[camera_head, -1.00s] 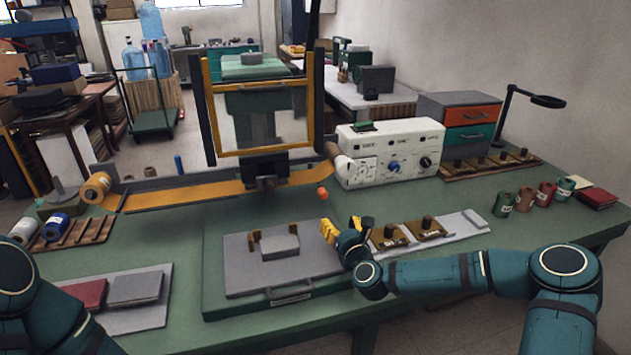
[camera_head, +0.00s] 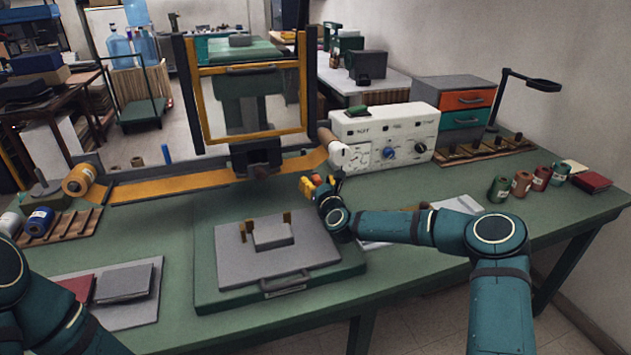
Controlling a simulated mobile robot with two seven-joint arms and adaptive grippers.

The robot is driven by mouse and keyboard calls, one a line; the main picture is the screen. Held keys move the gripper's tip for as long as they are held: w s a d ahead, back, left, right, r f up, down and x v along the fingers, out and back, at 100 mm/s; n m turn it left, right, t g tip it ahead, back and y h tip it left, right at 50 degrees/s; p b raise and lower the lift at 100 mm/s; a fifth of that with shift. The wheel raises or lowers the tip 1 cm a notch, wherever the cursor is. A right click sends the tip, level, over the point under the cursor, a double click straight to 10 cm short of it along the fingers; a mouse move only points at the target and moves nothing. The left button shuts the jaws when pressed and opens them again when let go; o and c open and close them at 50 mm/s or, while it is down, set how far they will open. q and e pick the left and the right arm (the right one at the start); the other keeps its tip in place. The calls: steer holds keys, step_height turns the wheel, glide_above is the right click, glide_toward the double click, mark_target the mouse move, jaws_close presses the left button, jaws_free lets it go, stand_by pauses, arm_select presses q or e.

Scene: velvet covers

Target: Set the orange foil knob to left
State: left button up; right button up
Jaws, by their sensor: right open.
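The orange foil knob (camera_head: 305,187) is a small orange piece at the right end of the orange foil strip (camera_head: 190,188), in front of the machine. My right gripper (camera_head: 315,181), with yellow fingertips, is open right at the knob and partly covers it. I cannot tell whether the fingers touch the knob or which way it is set. My left arm shows at the lower left, but its gripper is out of view.
The white control box (camera_head: 385,138) with dials stands behind my right gripper. The yellow upright frame (camera_head: 203,108) stands behind the foil. A green base with a grey plate (camera_head: 235,268) lies in front. My right forearm covers part of a grey strip on the right.

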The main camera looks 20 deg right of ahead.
steer(key=shift+w, duration=1.05)
steer(key=shift+o, duration=0.2)
jaws_close()
steer(key=a, duration=0.5)
steer(key=shift+s, duration=0.1)
steer(key=shift+c, duration=0.2)
jaws_free()
steer(key=shift+d, duration=0.1)
steer(key=s, duration=1.2)
steer(key=shift+d, duration=0.15)
steer(key=shift+c, duration=0.4)
